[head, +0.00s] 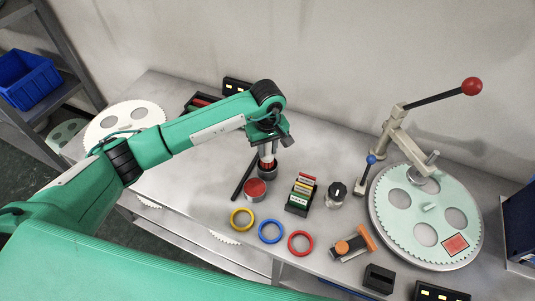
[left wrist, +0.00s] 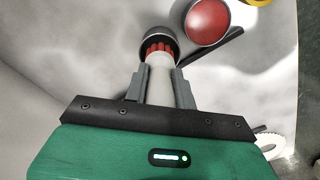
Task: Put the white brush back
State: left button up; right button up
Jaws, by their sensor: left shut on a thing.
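The white brush (left wrist: 159,80) has a pale handle and red at its far end. My left gripper (left wrist: 158,88) is shut on its handle; in the head view the gripper (head: 266,140) points down, with the brush (head: 267,156) upright below it. The red end is at the mouth of a dark round cup (head: 267,173), which also shows in the left wrist view (left wrist: 157,32). The cup's rim surrounds the red part; how deep it sits I cannot tell. My right gripper is not in view.
A red-topped tin (head: 255,189) and a dark rod (head: 243,178) lie close by the cup. Yellow (head: 242,219), blue (head: 270,232) and red rings (head: 300,243) lie in front. A card box (head: 299,197) and a large toothed disc (head: 408,213) stand to the right.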

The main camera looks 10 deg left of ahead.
aim_at(268, 158)
pick_arm(q)
notch_tip(268, 158, down, 4)
jog(key=shift+f+p, duration=0.2)
jog(key=shift+p, duration=0.4)
jog(key=shift+f, duration=0.1)
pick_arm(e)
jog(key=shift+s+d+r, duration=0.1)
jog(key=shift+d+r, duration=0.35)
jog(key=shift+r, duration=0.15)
pick_arm(q)
jog(key=shift+f+b, duration=0.15)
jog(key=shift+b, duration=0.15)
jog(key=o, duration=1)
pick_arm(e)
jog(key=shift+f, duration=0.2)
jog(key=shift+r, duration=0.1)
